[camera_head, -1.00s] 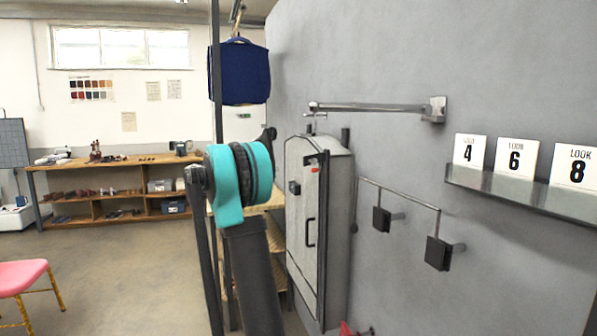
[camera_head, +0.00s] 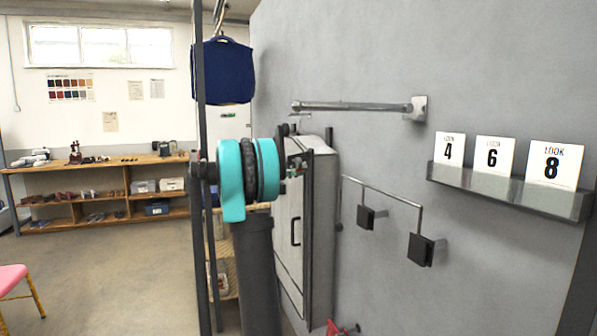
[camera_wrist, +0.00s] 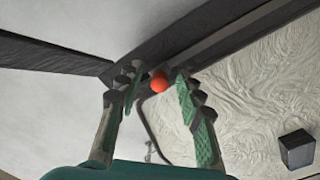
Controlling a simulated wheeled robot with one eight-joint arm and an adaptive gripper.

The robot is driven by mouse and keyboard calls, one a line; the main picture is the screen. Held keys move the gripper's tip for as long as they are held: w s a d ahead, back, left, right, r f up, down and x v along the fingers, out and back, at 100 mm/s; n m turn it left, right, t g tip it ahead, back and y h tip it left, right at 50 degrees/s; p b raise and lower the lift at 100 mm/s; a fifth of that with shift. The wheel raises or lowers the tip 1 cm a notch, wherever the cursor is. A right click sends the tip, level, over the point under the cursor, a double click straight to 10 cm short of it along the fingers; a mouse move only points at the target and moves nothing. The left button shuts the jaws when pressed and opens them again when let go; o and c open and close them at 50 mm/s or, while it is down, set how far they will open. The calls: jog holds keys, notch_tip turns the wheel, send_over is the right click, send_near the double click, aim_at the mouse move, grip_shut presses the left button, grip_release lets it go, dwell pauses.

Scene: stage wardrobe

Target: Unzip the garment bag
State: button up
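The garment bag (camera_head: 322,220) is a tall pale grey case against the grey wall, with a dark seam and a dark loop handle (camera_head: 295,231) on its front. My arm covers its upper left in the head view. In the wrist view, a round orange-red zip pull (camera_wrist: 159,82) sits by the dark band (camera_wrist: 215,50) across the pale bag. My gripper (camera_wrist: 157,80) is open, with its green-padded fingertips on either side of the pull. Gaps show between pull and pads, and I cannot tell whether they touch. The fingertips are not clear in the head view.
A metal wall arm (camera_head: 355,106) projects above the bag. A rail with black clips (camera_head: 421,249) and a ledge with numbered cards (camera_head: 493,155) are to the right. A dark post (camera_head: 199,170) stands left. Open floor (camera_head: 110,270) lies left.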

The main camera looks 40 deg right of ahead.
jog(key=shift+d, duration=0.3)
grip_shut()
jog(key=shift+f, duration=0.1)
